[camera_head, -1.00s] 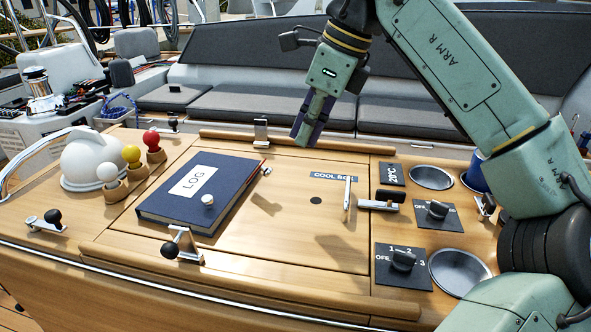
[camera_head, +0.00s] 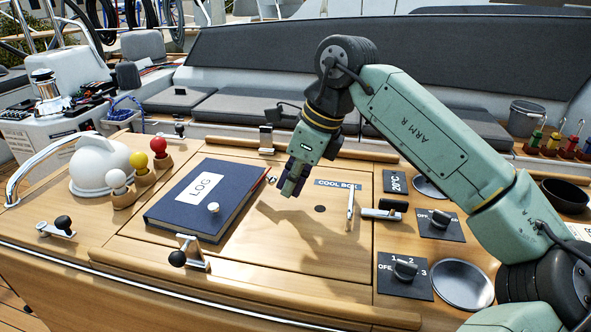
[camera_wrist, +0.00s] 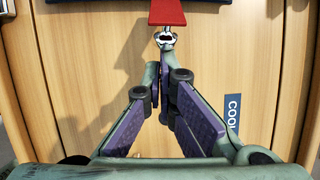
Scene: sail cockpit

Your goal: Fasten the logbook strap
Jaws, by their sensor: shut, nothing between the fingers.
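The dark blue logbook (camera_head: 180,212) with a white LOG label lies flat on the wooden lid, left of centre. A pale round stud (camera_head: 213,208) shows on its cover. In the wrist view, a red strap (camera_wrist: 167,12) extends from the top edge and ends in a metal ring-like fitting (camera_wrist: 166,37). In the head view, only a little red shows at the book's right edge. My gripper (camera_head: 291,190) is shut and empty, pointing down over the lid just right of the book. In the wrist view its fingertips (camera_wrist: 164,98) meet just below the fitting in the picture.
A COOL BOX label (camera_head: 338,184) and an upright metal latch (camera_head: 350,208) are right of my gripper. Another latch (camera_head: 187,250) with a black knob stands in front of the book. Switch panels and cup holders (camera_head: 460,284) are at right.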

